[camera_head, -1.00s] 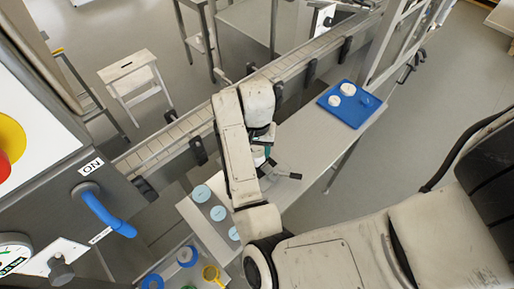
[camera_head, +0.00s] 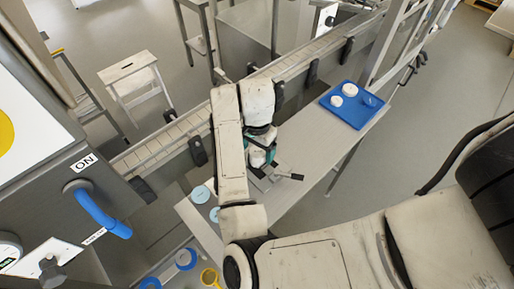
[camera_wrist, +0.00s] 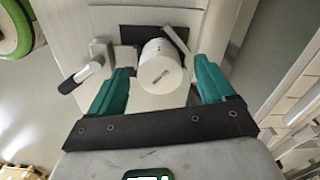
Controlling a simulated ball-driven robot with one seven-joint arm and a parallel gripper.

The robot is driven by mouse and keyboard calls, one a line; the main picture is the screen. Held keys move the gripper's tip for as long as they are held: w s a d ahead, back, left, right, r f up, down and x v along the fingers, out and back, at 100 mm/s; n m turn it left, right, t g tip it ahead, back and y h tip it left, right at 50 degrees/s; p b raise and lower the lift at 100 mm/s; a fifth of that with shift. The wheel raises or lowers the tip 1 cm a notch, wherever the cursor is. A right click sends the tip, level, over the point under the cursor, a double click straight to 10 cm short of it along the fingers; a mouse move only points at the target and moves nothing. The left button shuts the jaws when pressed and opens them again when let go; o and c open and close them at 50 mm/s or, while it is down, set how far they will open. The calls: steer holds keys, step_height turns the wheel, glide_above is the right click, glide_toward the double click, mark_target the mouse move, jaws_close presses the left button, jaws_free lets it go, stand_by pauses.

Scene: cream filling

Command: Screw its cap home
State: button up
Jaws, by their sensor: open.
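A white round jar or cap (camera_wrist: 161,66) stands in a clamp fixture (camera_wrist: 124,58) on a pale plate in the wrist view; its flat top carries a small dark mark. I cannot tell cap from jar body, or see any thread. My gripper (camera_wrist: 165,82) is open, its teal fingers to the left and right of the white piece with gaps on both sides. In the head view my gripper (camera_head: 262,158) is over the bench beside the fixture (camera_head: 268,180), and the arm hides part of it.
A blue tray (camera_head: 358,119) with white round pieces (camera_head: 349,90) sits at the bench's far right end. Light-blue discs (camera_head: 200,194) lie at the near left. A conveyor (camera_head: 165,137) runs behind the bench. A black-tipped clamp handle (camera_wrist: 72,82) sticks out left of the white piece.

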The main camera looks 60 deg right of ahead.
mark_target(257, 152)
steer(key=shift+r, duration=0.1)
step_height(257, 152, up, 11)
steer(key=shift+f+p, duration=0.2)
steer(key=shift+p, duration=0.25)
